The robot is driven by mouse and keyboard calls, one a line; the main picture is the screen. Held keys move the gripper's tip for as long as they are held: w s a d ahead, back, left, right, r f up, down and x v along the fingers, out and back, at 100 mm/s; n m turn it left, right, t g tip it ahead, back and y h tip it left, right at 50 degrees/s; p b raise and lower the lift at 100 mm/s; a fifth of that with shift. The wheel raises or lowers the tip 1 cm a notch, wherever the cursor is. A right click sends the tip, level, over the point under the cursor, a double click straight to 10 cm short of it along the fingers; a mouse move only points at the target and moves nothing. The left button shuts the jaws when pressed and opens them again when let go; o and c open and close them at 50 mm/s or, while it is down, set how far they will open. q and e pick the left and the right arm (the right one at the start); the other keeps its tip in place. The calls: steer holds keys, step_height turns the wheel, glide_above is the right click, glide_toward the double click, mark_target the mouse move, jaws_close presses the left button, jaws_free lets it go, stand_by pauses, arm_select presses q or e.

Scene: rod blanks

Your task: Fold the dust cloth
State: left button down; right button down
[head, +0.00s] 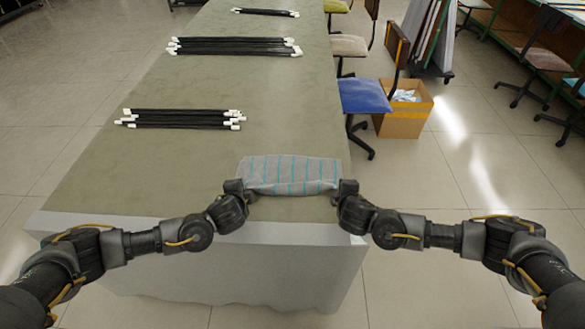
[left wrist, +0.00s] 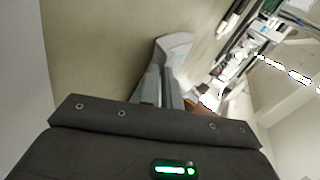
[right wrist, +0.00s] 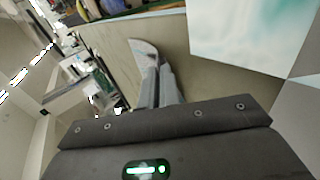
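The dust cloth (head: 290,174) is grey with teal and reddish stripes. It lies on the table near its front edge, in the head view, with its near edge drawn between my grippers. My left gripper (head: 244,189) is at the near left corner and looks shut on it. My right gripper (head: 341,189) is at the near right corner and looks shut on it. The cloth shows as a pale narrow shape beyond the fingers in the left wrist view (left wrist: 173,52) and in the right wrist view (right wrist: 146,52). The fingertips are small and partly hidden.
The long table (head: 200,88) carries bundles of black rods with white ends: a near bundle (head: 180,119), a middle bundle (head: 235,47) and a far bundle (head: 265,12). A blue chair (head: 364,96) and a cardboard box (head: 404,122) stand at the right. The table around the cloth is clear.

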arm_select(q)
steer(key=shift+s+a+f, duration=0.1)
steer(key=shift+s, duration=0.05)
arm_select(e)
steer(key=shift+s+d+f, duration=0.1)
steer(key=shift+s, duration=0.05)
arm_select(q)
steer(key=c, duration=1.3)
jaws_free()
arm_select(e)
steer(key=c, duration=1.3)
jaws_free()
